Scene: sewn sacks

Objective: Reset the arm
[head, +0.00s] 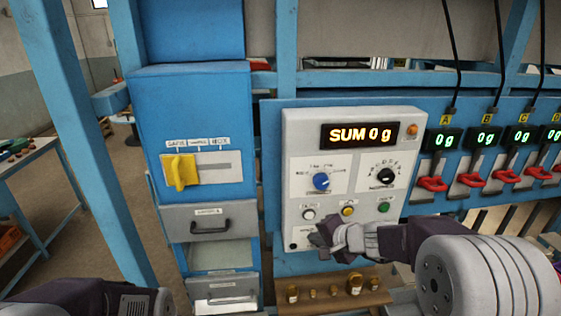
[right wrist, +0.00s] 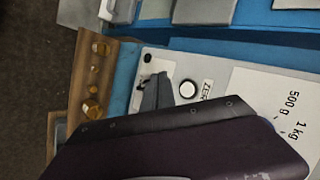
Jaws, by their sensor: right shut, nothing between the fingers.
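My right arm (head: 460,265) comes in from the lower right, and its right gripper (head: 322,238) is in front of the lower edge of the white control panel (head: 296,128). The gripper is shut and empty. In the right wrist view its grey fingertips (right wrist: 150,92) show beside the white button (right wrist: 188,88) marked ZERO; I cannot tell whether they touch the panel. In the head view the gripper partly hides the panel's bottom strip. A dark part of my left arm (head: 85,300) shows at the lower left; its gripper is out of view.
The panel has a display (head: 360,135) reading SUM 0 g, a blue knob (head: 321,181), a black knob (head: 386,176) and a green button (head: 383,207). Brass weights (head: 354,284) stand on a wooden shelf below. A yellow lever (head: 179,171) is on the blue cabinet (head: 195,100). Red clamps (head: 432,184) hang right.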

